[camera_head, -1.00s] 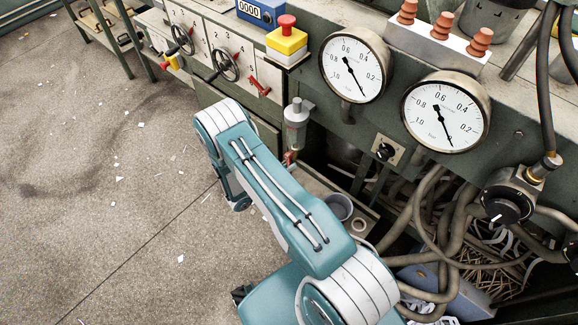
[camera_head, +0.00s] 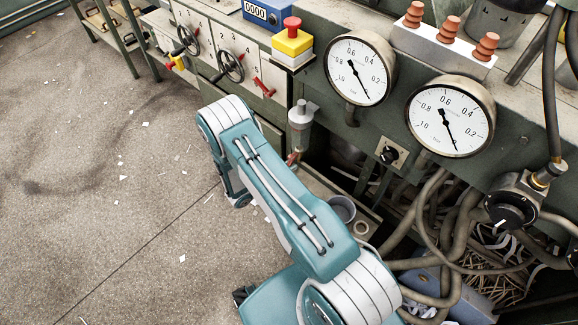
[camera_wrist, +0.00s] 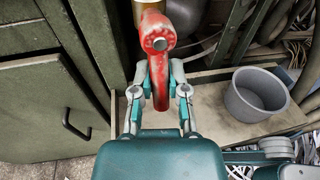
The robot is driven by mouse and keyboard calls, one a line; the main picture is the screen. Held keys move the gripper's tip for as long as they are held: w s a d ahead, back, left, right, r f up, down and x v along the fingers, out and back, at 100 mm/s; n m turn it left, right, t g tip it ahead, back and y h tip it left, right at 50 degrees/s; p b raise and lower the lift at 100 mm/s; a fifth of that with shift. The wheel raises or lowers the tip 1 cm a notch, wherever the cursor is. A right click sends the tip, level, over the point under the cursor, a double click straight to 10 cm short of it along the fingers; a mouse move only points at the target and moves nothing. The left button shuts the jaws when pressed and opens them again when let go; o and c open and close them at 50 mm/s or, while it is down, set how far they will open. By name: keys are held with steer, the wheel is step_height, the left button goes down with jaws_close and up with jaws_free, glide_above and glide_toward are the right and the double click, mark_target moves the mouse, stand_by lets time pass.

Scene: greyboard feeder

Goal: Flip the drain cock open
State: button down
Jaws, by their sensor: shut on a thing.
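The drain cock's red lever (camera_wrist: 159,42) shows in the wrist view, with its round pivot at the top and its handle hanging down. My gripper (camera_wrist: 160,100) is shut on the handle, with one finger on each side of it. In the head view the red cock (camera_head: 292,158) is small, below the grey filter bowl (camera_head: 300,120); my arm reaches there and hides most of my gripper. The lower tip of the handle lies between the fingers.
A grey cup (camera_wrist: 257,93) stands on the shelf (camera_wrist: 215,118) right of my gripper; it also shows in the head view (camera_head: 342,208). A cabinet door with a black handle (camera_wrist: 76,124) is at left. Hoses (camera_head: 440,225) crowd the right, below two gauges.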

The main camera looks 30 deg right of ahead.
steer(key=shift+w, duration=0.15)
steer(key=c, duration=0.6)
jaws_free()
steer(key=shift+c, duration=0.2)
steer(key=s+a+r, duration=0.1)
steer(key=s+a, duration=0.1)
steer(key=a, duration=0.9)
steer(key=shift+a, duration=0.4)
steer(key=shift+r, duration=0.1)
